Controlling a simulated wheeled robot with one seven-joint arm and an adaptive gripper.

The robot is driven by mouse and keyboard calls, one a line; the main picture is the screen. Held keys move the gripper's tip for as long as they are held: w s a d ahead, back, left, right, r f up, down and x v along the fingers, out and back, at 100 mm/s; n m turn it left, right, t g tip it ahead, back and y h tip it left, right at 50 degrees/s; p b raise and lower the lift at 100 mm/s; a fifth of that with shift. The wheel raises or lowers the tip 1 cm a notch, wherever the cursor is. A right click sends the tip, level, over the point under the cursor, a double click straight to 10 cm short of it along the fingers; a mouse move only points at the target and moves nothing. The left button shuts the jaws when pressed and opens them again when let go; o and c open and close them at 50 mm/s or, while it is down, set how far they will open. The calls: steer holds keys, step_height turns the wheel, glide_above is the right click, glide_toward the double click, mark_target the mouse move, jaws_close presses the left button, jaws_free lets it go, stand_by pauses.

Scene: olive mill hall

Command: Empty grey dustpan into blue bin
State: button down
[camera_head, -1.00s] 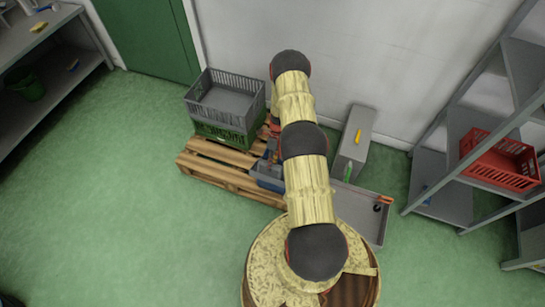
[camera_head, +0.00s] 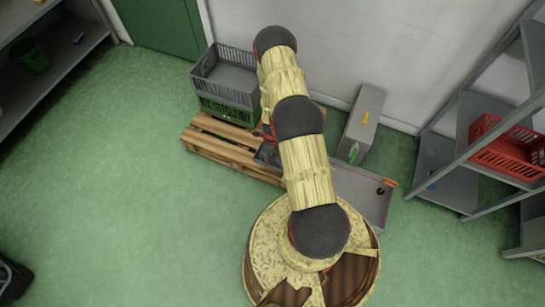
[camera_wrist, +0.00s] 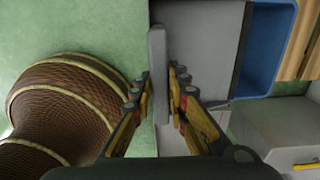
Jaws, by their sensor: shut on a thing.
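In the wrist view my gripper (camera_wrist: 160,88) is shut on a grey bar, the handle of the grey dustpan (camera_wrist: 157,60). A flat grey surface lies behind the handle; I cannot tell whether it is the pan or the floor tray. The blue bin (camera_wrist: 266,45) is to the right of the handle, beside the wooden pallet, and its inside is partly visible. In the head view my arm hides the gripper and most of this area. A small dark grey shape shows left of the arm at the pallet; I cannot tell what it is. The dustpan's contents are not visible.
Stacked grey and green crates (camera_head: 226,80) stand on the wooden pallet (camera_head: 225,145). A grey box (camera_head: 362,120) stands by the wall. A grey tray (camera_head: 360,195) with an orange-handled tool lies right of my arm. Shelves with a red crate (camera_head: 507,150) are at right.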

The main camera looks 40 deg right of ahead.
steer(key=shift+r+p, duration=2.55)
steer(key=shift+p, duration=0.3)
